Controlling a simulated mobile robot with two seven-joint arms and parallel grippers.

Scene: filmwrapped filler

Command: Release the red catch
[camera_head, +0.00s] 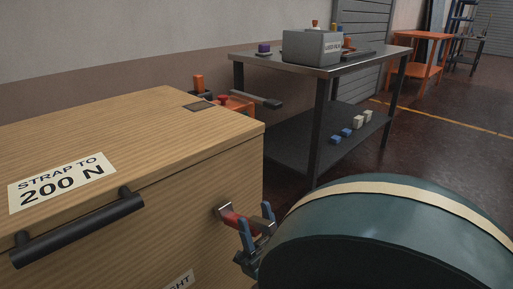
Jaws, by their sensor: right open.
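The red catch (233,219) has a grey metal end and sits at the right side of the wooden crate (150,115), low in the view. My right gripper (256,214) has two blue fingers and is open right at the catch. One finger overlaps the catch in front, and the other stands at its right end. The catch appears to lie between the fingers, but I cannot tell whether they touch it. Part of the catch is hidden by the gripper. My left gripper is not in view.
The crate has a black handle (80,228) and a "STRAP TO 200 N" label (62,182). Behind it, a dark metal table (290,63) carries a grey box (311,47). Small blocks lie on its lower shelf (290,140). An orange table (425,36) stands farther back. Open floor lies right.

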